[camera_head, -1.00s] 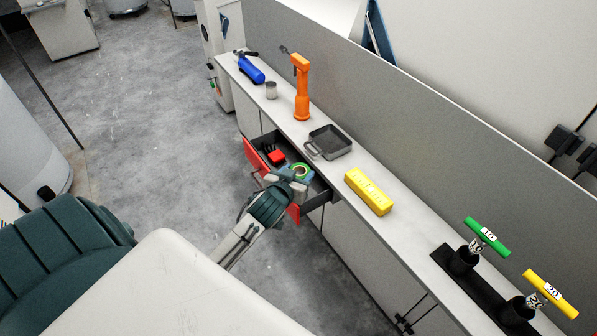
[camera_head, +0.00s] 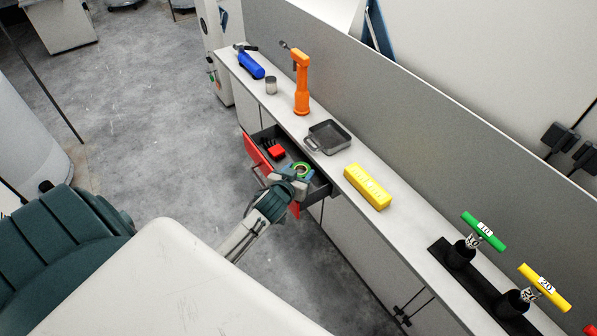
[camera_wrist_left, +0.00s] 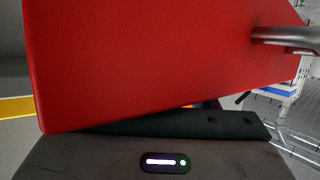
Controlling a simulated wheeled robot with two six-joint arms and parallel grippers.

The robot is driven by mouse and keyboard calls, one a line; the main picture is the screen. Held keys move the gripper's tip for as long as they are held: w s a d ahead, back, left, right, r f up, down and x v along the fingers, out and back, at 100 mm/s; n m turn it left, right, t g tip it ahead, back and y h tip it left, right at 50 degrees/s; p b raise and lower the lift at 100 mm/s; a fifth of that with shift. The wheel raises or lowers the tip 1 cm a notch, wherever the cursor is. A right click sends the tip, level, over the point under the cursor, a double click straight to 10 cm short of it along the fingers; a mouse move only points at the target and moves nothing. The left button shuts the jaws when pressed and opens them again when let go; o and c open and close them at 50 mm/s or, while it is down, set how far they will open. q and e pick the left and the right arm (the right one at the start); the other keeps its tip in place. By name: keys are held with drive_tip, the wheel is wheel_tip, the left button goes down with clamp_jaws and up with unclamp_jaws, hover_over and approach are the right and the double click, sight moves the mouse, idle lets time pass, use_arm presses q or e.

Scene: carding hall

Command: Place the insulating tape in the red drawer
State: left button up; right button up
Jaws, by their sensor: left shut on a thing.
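The red drawer (camera_head: 256,156) is pulled open from the grey cabinet under the counter. A red item (camera_head: 276,151) lies in its dark interior. A green-rimmed roll, the insulating tape (camera_head: 301,170), shows at the fingertips of my left gripper (camera_head: 294,178), over the drawer's near part. The gripper is shut on the tape. In the left wrist view the red drawer front (camera_wrist_left: 150,60) fills most of the picture, with its metal handle (camera_wrist_left: 285,37) at the right, and hides the tape and the fingertips. My right gripper is not in view.
The counter above the drawer bears a grey pan (camera_head: 328,138), a yellow box (camera_head: 368,187), an orange tool (camera_head: 301,85), a small grey cup (camera_head: 271,85) and a blue bottle (camera_head: 250,65). Green and yellow T-handles (camera_head: 483,231) stand at the right. Floor left of the cabinet is clear.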

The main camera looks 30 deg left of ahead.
use_arm(q)
drive_tip(key=shift+f, duration=0.35)
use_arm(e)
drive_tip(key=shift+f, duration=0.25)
use_arm(q)
drive_tip(key=shift+s, duration=0.1)
drive_tip(key=o, duration=1)
drive_tip(key=shift+s+f, duration=0.1)
drive_tip(key=shift+f, duration=0.05)
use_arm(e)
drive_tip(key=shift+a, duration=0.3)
use_arm(q)
drive_tip(key=shift+r+p, duration=0.4)
drive_tip(key=shift+r, duration=0.2)
drive_tip(key=shift+r+b+v, duration=0.1)
drive_tip(key=shift+b+v, duration=0.6)
drive_tip(key=shift+v, duration=2.25)
drive_tip(key=shift+r+b+v, duration=0.15)
drive_tip(key=shift+b+v, duration=0.5)
drive_tip(key=shift+v, duration=2.3)
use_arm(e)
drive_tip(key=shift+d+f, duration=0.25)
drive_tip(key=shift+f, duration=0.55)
